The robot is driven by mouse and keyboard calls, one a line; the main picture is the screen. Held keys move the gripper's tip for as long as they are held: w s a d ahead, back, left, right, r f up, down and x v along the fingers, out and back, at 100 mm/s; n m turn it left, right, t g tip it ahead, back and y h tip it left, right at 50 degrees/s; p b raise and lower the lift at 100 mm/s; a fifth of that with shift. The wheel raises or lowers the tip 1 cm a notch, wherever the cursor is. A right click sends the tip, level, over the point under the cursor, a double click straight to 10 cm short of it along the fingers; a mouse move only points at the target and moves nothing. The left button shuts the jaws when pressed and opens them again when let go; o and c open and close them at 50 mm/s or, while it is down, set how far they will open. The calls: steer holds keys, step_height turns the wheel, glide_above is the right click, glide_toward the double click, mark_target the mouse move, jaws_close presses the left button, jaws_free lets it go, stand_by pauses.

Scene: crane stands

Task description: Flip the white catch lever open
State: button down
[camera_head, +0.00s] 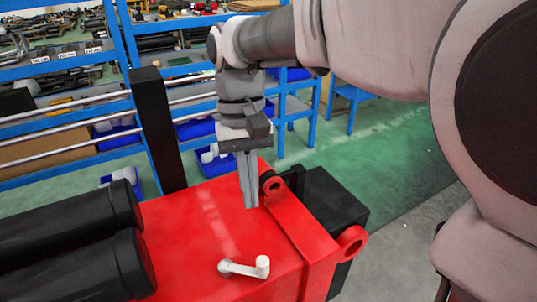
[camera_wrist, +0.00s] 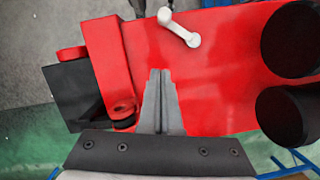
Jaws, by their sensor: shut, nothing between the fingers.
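The white catch lever (camera_head: 244,267) lies on top of the red housing (camera_head: 190,225), near its front in the head view. Its round hub is at the left and its short upright knob at the right. In the wrist view the lever (camera_wrist: 179,27) is at the top, beyond my fingertips. My gripper (camera_head: 249,205) points down over the far part of the red housing, beside the red ring lug. Its fingers are shut together and empty, and they are apart from the lever. The fingers also show in the wrist view (camera_wrist: 160,75).
Two black cylinders (camera_head: 70,250) lie at the left of the housing. Red ring lugs (camera_head: 351,243) and a black block (camera_head: 325,200) are at its right end. A black post (camera_head: 158,130) and blue shelving (camera_head: 125,45) stand behind. The housing top between gripper and lever is clear.

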mark_target(243, 265)
steer(key=x, duration=0.6)
steer(key=shift+s, duration=0.1)
steer(key=shift+s+d+f+p, duration=0.15)
steer(key=shift+s+d, duration=0.15)
steer(key=shift+s, duration=0.65)
steer(key=shift+s+d+r+p, duration=0.15)
steer(key=shift+s+d, duration=0.15)
steer(key=shift+s, duration=0.65)
steer(key=shift+f, duration=0.1)
